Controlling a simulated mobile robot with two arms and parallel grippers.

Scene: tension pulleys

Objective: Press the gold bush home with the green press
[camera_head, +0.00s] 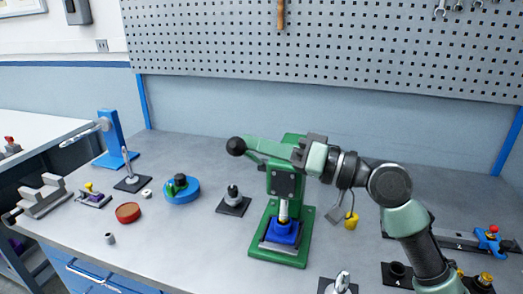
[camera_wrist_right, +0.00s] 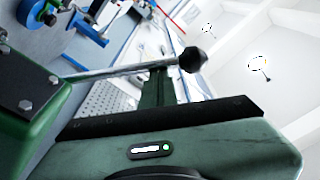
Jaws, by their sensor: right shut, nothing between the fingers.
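The green press (camera_head: 284,182) stands on the bench, its base plate toward the front edge. Its lever ends in a black ball (camera_head: 236,146) at the upper left; the ball also shows in the right wrist view (camera_wrist_right: 193,60). The silver ram (camera_head: 284,210) points down over a blue block (camera_head: 281,233) on the base. A small gold spot, perhaps the gold bush (camera_head: 283,222), shows between ram and block; its seating cannot be told. My right gripper (camera_head: 308,152) is shut and empty beside the press head, at the lever's height, away from the ball. My left gripper is out of view.
A yellow-tagged item (camera_head: 351,220) is right of the press. A dark post on a plate (camera_head: 233,200), a blue round fixture (camera_head: 182,190) and a red-brown disc (camera_head: 128,212) stand to the left. A pegboard (camera_head: 340,45) is behind.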

